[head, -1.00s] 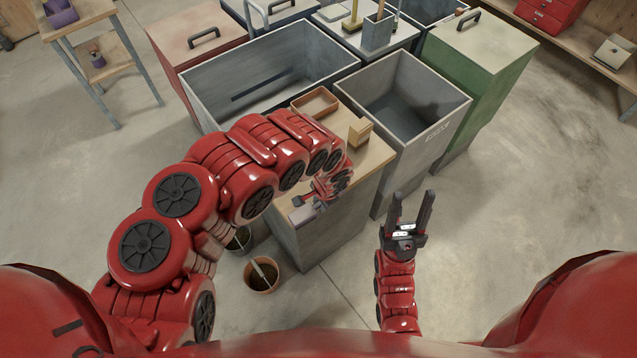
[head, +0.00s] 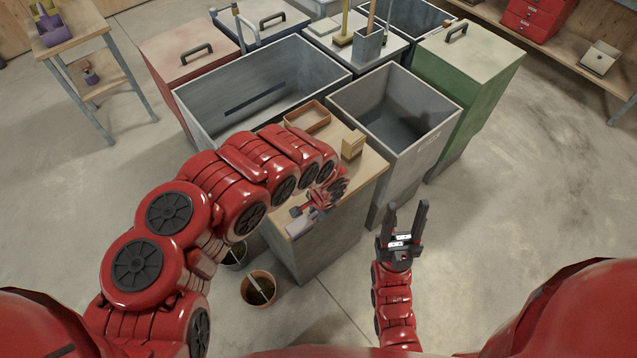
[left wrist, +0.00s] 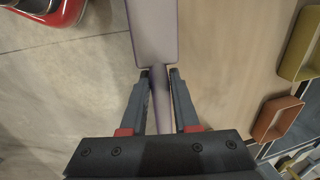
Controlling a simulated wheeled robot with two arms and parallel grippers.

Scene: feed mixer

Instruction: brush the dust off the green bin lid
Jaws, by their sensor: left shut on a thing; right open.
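The green bin (head: 485,98) stands at the back right. Its lid (head: 489,48) has a dull beige top and a black handle. My left gripper (head: 303,211) is low over the front edge of the wood-topped counter (head: 372,168), well away from the lid. It is shut on the handle of a pale, purple-edged flat tool (left wrist: 153,32). The tool lies over the counter's edge; I cannot tell whether it has bristles. My right gripper (head: 405,218) is open and empty, over the floor right of the counter.
An open grey bin (head: 431,140) stands between counter and green bin. A plant pot (head: 258,291) stands on the floor. The floor at right is clear.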

